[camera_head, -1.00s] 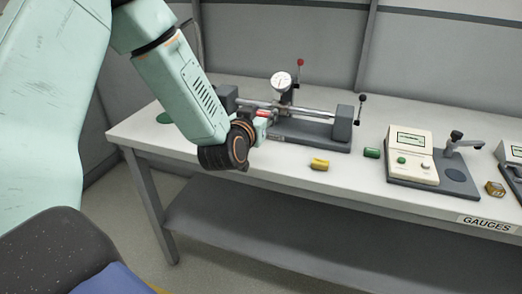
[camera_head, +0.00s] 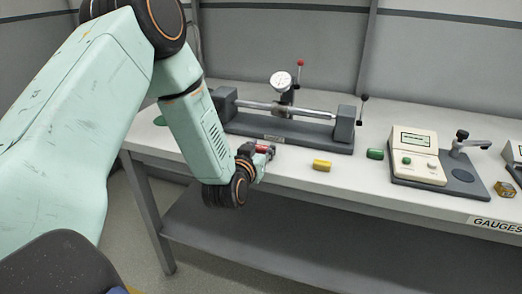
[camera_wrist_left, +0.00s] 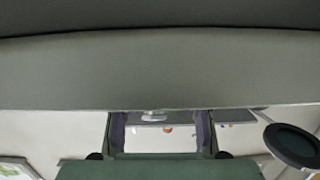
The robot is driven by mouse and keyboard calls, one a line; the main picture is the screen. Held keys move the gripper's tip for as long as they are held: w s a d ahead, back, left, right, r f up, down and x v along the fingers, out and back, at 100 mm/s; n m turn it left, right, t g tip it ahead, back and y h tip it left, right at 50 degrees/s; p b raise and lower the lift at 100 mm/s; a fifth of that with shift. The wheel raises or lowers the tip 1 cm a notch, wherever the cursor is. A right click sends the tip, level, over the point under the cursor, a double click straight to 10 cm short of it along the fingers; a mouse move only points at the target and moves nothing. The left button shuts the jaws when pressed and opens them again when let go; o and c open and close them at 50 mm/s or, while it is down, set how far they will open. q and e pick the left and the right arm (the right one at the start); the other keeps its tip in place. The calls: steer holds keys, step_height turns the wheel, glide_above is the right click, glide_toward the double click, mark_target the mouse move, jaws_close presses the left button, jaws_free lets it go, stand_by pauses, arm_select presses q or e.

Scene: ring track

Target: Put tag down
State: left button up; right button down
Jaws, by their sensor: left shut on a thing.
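My left gripper (camera_head: 259,158) is shut on a red tag (camera_head: 263,148), seen in the head view near the front edge of the bench (camera_head: 290,182). Only a small part of the tag shows between the dark fingers. I cannot tell whether it touches the bench top. A yellow tag (camera_head: 322,165) lies to the right of the gripper, and a green tag (camera_head: 375,154) lies further right. In the left wrist view the fingers (camera_wrist_left: 159,133) show at either side, but the held tag is not clear. My right gripper is not in view.
A dial gauge fixture (camera_head: 290,125) with a long bar stands behind the gripper. A cream gauge box (camera_head: 416,155) on a dark base stands to the right, near a brass block (camera_head: 504,189). A dark green disc (camera_wrist_left: 293,143) shows in the wrist view.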

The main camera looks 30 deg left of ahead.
arm_select(q)
steer(key=shift+s, duration=0.1)
steer(key=o, duration=1)
steer(key=shift+f, duration=0.1)
steer(key=shift+c, duration=0.2)
